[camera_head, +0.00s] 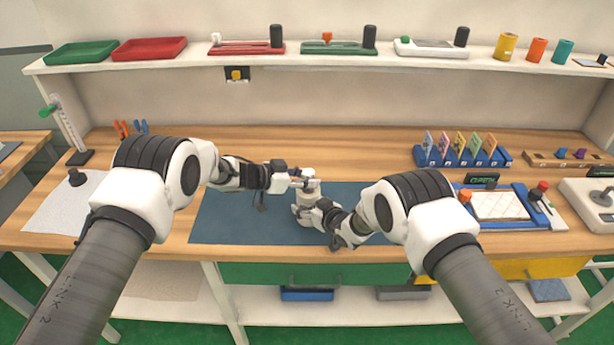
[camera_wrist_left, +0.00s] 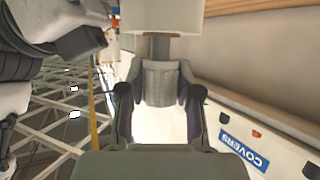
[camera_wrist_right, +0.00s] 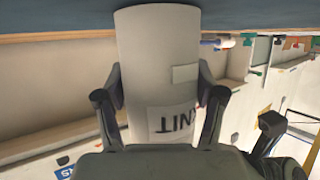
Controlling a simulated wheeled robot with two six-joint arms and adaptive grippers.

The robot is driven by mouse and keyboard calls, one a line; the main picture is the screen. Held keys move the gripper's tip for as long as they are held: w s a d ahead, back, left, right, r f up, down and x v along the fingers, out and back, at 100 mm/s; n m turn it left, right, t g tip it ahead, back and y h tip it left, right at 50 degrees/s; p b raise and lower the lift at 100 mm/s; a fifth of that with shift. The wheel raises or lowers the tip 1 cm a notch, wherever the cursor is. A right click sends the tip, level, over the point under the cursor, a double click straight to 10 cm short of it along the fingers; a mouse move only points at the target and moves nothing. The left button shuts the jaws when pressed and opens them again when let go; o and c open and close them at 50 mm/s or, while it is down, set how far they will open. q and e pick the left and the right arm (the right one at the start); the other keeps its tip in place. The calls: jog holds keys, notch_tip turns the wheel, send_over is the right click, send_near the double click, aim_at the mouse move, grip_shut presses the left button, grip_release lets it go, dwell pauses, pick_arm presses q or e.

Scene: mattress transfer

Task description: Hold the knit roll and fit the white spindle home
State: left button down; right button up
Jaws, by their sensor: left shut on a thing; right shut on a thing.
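The white knit roll (camera_head: 303,208) stands upright on the blue mat (camera_head: 240,215). In the right wrist view the roll (camera_wrist_right: 157,55) shows its upside-down label between the fingers. My right gripper (camera_head: 318,212) is shut on the roll's side, and it also shows in the right wrist view (camera_wrist_right: 158,100). My left gripper (camera_head: 298,180) is shut on the white spindle (camera_wrist_left: 160,84) above the roll. In the left wrist view a thin grey shaft joins the spindle's wide part to the roll's end, with a gap between them. How deep the shaft sits is hidden.
The mat around the roll is clear. A blue rack of colored cards (camera_head: 460,155) and a blue-framed tray (camera_head: 500,205) stand to the right. A pale sheet (camera_head: 60,207) lies at the left. The shelf (camera_head: 200,62) with trays and rollers runs behind.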

pick_arm(q)
jog(key=shift+f, duration=0.25)
jog(key=shift+f, duration=0.3)
jog(key=shift+f, duration=0.4)
jog(key=c, duration=0.7)
grip_release()
jog(key=v, duration=1.2)
jog(key=shift+f, duration=0.1)
